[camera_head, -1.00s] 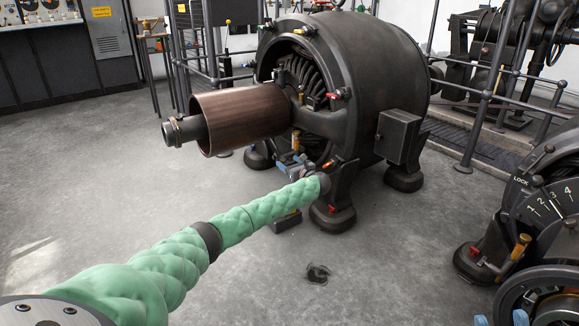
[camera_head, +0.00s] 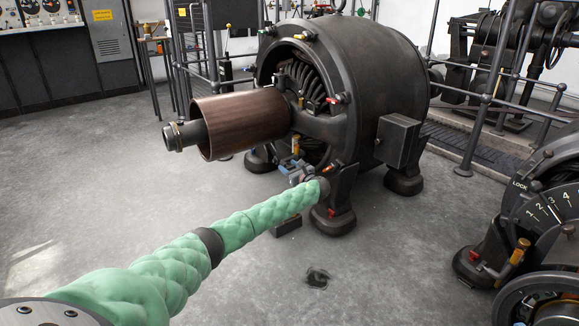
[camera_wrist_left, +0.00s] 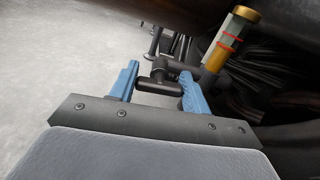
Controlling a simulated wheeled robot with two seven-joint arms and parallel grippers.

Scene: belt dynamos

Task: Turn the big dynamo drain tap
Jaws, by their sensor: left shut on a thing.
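The big dynamo (camera_head: 388,75) is a dark, round machine with a copper-brown drum (camera_head: 240,122) on its left. My left gripper (camera_head: 295,168) is low at its near foot, under the drum side. In the left wrist view, the blue fingers (camera_wrist_left: 158,76) are shut on the dark bar of the drain tap (camera_wrist_left: 158,87). The bar lies crosswise between them. The tap's pipe fitting runs up behind the fingers. A brass-capped glass gauge (camera_wrist_left: 231,40) stands right beside the right finger. In the head view the gripper partly hides the tap. My right gripper is out of view.
A small dark box (camera_head: 287,224) lies on the floor below the gripper. A dark floor fitting (camera_head: 317,277) is nearer. A machine with a numbered dial (camera_head: 548,208) stands at the right, and railings (camera_head: 483,120) run behind. The floor at left is clear.

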